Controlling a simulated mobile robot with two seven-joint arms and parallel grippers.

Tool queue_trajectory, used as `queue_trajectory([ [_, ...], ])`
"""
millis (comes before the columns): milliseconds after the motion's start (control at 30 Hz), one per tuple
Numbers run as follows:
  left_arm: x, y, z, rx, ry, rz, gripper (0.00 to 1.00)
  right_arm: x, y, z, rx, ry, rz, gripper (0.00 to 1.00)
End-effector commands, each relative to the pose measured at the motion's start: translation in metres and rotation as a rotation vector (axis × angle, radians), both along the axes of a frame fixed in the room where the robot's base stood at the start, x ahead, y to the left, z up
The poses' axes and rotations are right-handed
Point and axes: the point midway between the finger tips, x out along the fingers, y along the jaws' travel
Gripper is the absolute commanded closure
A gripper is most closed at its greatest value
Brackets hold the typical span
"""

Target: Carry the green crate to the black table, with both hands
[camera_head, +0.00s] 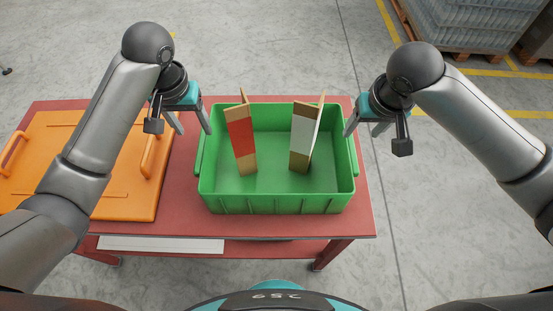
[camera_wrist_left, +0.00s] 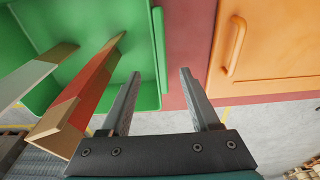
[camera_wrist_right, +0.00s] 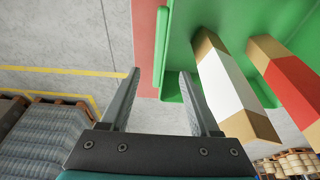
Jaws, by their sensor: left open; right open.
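The green crate (camera_head: 275,204) sits on a red table (camera_head: 362,205). Inside it stand a red-and-tan box (camera_head: 241,138) on the left and a white-and-tan box (camera_head: 302,135) on the right. My left gripper (camera_head: 192,128) is open and empty above the crate's left side; the left wrist view shows its fingers (camera_wrist_left: 158,95) over the crate's side handle (camera_wrist_left: 159,50). My right gripper (camera_head: 362,127) is open and empty above the crate's right side; the right wrist view shows its fingers (camera_wrist_right: 160,95) near the right handle (camera_wrist_right: 160,45). No black table is recognisable.
An orange lid-like panel with handles (camera_head: 103,200) lies on the red table left of the crate. A white flat item (camera_head: 160,244) rests on the lower shelf. Wrapped pallets (camera_head: 465,25) stand at the back right. The grey floor to the right is clear.

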Motion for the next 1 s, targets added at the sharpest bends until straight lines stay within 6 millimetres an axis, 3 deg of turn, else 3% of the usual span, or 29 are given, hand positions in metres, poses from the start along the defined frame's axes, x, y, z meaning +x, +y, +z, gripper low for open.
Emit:
queue_trajectory([
  [200, 0.004, 0.0, -0.045, 0.001, 0.006, 0.001, 0.38, 0.011, 0.0, -0.044, 0.0, 0.004, -0.001, 0.38],
  [500, 0.011, 0.0, -0.089, 0.0, 0.001, 0.0, 0.38, 0.024, 0.0, -0.086, 0.001, 0.001, 0.0, 0.38],
  [700, 0.012, 0.0, -0.1, 0.0, 0.001, -0.002, 0.38, 0.027, 0.001, -0.097, 0.001, -0.002, 0.002, 0.38],
  [1000, 0.012, 0.0, -0.102, 0.0, 0.0, -0.001, 0.38, 0.028, 0.0, -0.098, 0.0, -0.002, 0.002, 0.38],
])
